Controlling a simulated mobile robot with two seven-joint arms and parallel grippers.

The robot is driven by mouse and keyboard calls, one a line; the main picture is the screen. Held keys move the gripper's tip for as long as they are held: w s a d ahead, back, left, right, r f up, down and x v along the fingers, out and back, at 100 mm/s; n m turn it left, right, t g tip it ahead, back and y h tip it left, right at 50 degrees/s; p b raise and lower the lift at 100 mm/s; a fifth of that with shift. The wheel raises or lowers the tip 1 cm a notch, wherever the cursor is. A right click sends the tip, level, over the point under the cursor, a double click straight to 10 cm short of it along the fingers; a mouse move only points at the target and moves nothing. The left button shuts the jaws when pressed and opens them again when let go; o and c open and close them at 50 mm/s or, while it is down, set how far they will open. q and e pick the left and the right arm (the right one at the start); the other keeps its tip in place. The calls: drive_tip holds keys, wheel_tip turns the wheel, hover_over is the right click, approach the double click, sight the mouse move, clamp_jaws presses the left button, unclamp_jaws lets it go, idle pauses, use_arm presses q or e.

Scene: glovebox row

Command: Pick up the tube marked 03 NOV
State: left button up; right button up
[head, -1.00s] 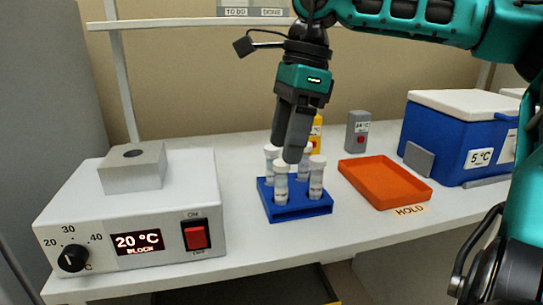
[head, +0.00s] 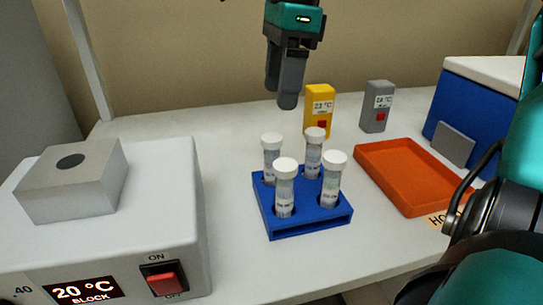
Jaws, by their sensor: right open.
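A blue rack (head: 311,222) stands on the bench and holds several upright clear tubes with white caps: front left (head: 285,190), front right (head: 332,180), back left (head: 271,157) and back right (head: 313,155). Their labels are too small and blurred to read, so I cannot tell which is marked 03 NOV. My right gripper (head: 287,103) is open, points downward and is empty. It shows above the rack in the picture, apart from the tubes. My left gripper is not in view.
A heater block unit (head: 175,200) reading 20 °C stands at left. Yellow (head: 319,108) and grey (head: 376,105) boxes stand behind the rack. An orange tray (head: 408,178) and a blue cooler (head: 446,110) are at right. Bench around the rack is clear.

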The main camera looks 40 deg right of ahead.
sight(274, 137)
drive_tip(key=f, duration=0.2)
drive_tip(key=f+b, duration=0.1)
drive_tip(key=f, duration=0.1)
drive_tip(key=a+f, duration=0.1)
drive_tip(key=f, duration=0.1)
drive_tip(key=shift+w+f, duration=0.1)
drive_tip(key=shift+f, duration=0.25)
drive_tip(key=shift+a+f+b, duration=0.2)
drive_tip(key=shift+f+b, duration=0.2)
drive_tip(key=shift+f, duration=0.95)
drive_tip(key=shift+a+f+b, duration=0.15)
drive_tip(key=shift+f+b, duration=0.25)
drive_tip(key=shift+f, duration=0.9)
drive_tip(key=shift+c, duration=0.3)
drive_tip(key=c, duration=1.1)
